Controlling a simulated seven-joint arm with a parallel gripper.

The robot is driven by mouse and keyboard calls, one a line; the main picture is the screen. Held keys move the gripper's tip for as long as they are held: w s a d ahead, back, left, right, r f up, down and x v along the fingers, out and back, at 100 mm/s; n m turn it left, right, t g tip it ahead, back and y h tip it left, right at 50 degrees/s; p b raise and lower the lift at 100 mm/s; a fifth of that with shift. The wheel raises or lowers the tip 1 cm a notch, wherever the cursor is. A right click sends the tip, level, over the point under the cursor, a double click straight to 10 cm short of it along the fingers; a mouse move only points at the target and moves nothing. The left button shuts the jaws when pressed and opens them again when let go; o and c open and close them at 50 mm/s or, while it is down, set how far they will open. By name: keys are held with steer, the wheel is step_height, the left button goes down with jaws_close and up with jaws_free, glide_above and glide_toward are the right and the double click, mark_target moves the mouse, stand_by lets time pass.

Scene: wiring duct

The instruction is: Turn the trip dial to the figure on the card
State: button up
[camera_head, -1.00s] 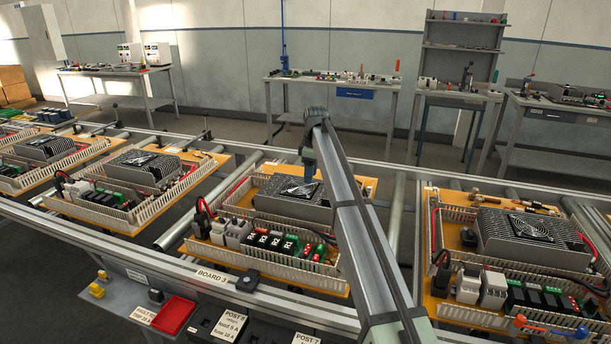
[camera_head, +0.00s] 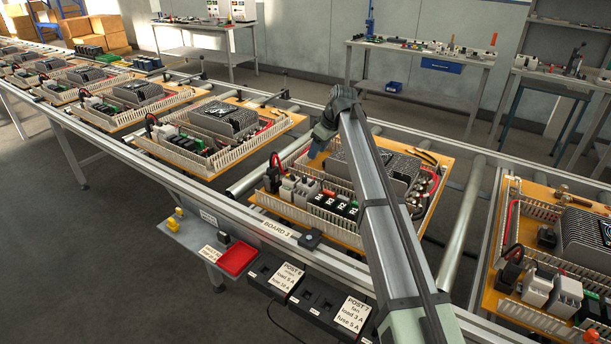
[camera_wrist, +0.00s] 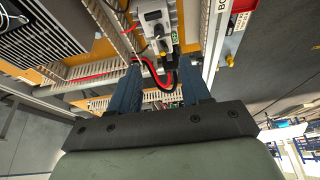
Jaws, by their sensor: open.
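My gripper (camera_head: 316,152) is open and empty above the left edge of board 3 (camera_head: 340,236). In the wrist view its two blue fingers (camera_wrist: 160,74) are spread, with red and black cables seen between them. A white module with a dark round part (camera_wrist: 155,16) lies beyond the fingertips in the wrist view, apart from them. White modules (camera_head: 292,190) stand in a row on board 3, beside dark ones. Which part is the trip dial cannot be told. A small card (camera_head: 212,254) lies by the red tray; its figure is too small to read surely.
Slotted white ducts (camera_head: 300,219) and a ribbed heat sink (camera_head: 392,170) crowd board 3. A red tray (camera_head: 238,261) and labelled black posts (camera_head: 282,280) stand along the rail's near side. Other boards (camera_head: 212,135) stand to both sides on the rollers.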

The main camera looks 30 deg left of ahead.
mark_target(304, 177)
steer(key=x, duration=1.3)
steer(key=shift+w+f, duration=0.1)
steer(key=shift+f, duration=0.25)
jaws_close()
